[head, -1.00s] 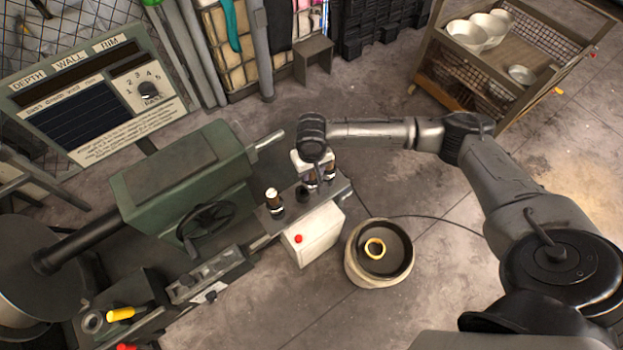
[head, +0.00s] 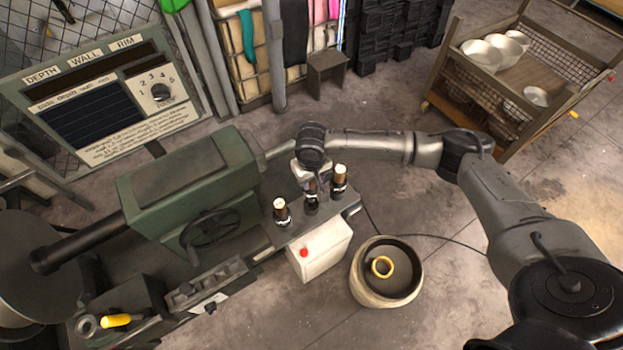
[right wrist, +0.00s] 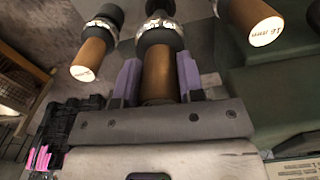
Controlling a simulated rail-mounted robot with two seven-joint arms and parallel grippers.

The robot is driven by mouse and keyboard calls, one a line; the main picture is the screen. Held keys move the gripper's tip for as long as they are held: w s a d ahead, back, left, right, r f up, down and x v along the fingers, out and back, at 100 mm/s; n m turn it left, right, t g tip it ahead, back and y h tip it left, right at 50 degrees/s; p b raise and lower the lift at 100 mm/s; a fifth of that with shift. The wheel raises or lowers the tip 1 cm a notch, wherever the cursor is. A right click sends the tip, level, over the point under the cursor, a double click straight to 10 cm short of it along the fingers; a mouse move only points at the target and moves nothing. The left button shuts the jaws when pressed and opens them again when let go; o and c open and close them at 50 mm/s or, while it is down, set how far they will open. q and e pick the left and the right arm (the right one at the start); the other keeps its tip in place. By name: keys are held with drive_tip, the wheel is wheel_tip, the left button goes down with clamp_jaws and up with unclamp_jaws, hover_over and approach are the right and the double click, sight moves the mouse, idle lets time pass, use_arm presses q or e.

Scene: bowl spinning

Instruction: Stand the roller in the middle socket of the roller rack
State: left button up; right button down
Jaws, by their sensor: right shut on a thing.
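My right gripper (head: 311,186) points down over the roller rack (head: 294,232), a dark bar on the machine's near end. It is shut on a roller (right wrist: 158,75) with a brown handle, which shows between the purple fingers in the right wrist view. The held roller's dark lower end (head: 311,206) is at the middle of the rack, between two standing rollers. I cannot tell whether it is fully seated. The left standing roller (head: 281,211) and the right standing roller (head: 340,178) have brown handles with pale tops. My left gripper is out of view.
A white box with a red button (head: 320,250) is at the rack's front. A round tub (head: 370,292) with a yellow ring (head: 382,267) stands right of it. The green machine (head: 187,180) is to the left. A cart with bowls (head: 500,85) stands back right.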

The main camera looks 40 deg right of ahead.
sight(311, 190)
drive_tip(key=shift+f+b, duration=1.15)
drive_tip(key=shift+b, duration=0.35)
drive_tip(key=shift+f+p, duration=0.1)
drive_tip(key=shift+p, duration=0.25)
drive_tip(key=shift+f, duration=1.35)
drive_tip(key=shift+f+p, duration=0.45)
drive_tip(key=shift+p, duration=0.2)
